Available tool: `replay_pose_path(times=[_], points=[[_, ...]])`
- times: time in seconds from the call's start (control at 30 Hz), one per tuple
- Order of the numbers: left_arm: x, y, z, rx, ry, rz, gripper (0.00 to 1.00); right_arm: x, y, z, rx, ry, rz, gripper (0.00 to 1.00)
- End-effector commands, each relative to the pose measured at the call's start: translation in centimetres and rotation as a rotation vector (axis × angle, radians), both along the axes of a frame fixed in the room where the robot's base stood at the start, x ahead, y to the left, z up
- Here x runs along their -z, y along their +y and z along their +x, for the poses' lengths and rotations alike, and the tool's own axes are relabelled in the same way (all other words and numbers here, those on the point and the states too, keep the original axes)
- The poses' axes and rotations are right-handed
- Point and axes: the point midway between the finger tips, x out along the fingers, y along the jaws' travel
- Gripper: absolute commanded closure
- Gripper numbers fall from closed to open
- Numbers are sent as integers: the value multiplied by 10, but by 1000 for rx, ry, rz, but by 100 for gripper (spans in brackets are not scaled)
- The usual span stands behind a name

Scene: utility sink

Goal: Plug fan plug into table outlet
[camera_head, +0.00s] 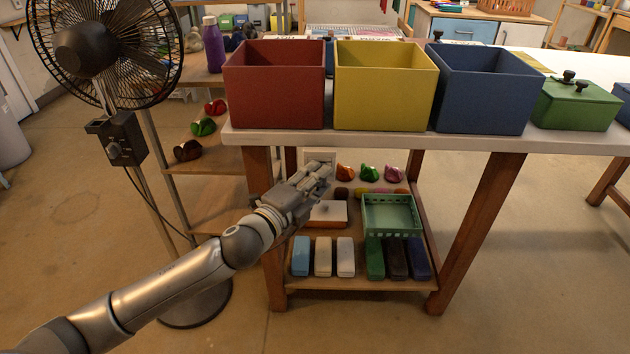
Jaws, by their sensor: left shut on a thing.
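The black pedestal fan (86,50) stands at the left, with a dark control box (117,139) on its pole. A thin dark cord (163,217) hangs from the fan and runs down toward my arm. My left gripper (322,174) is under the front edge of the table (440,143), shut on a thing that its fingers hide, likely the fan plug. A pale plate (319,156), which looks like the table outlet, shows just above and behind the fingertips. The gripper covers its lower part, so I cannot tell whether the plug touches it. My right gripper is not in view.
Red (274,88), yellow (384,90) and blue (480,92) bins stand on the table above my gripper. Table legs (480,230) flank a lower shelf with a green basket (391,228) and several colored blocks. Open floor lies in front and right.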

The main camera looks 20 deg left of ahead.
Motion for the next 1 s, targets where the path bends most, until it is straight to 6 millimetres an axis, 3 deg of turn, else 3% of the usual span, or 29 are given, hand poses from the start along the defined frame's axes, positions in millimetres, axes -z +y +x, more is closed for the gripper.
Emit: replay_pose_path(times=[0.07, 0.1, 0.3, 0.67, 1.0], points=[[-2, 1, 2, -2, -4, 1, 94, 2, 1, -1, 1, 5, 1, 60], [-2, 1, 3, -2, -4, 1, 69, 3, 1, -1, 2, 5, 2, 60], [-2, 1, 2, -2, -4, 0, 45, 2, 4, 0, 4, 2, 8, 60], [-1, 2, 0, -1, -1, 1, 45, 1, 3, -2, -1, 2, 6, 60], [1, 14, -39, -2, 2, 2, 45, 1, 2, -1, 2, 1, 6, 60]])
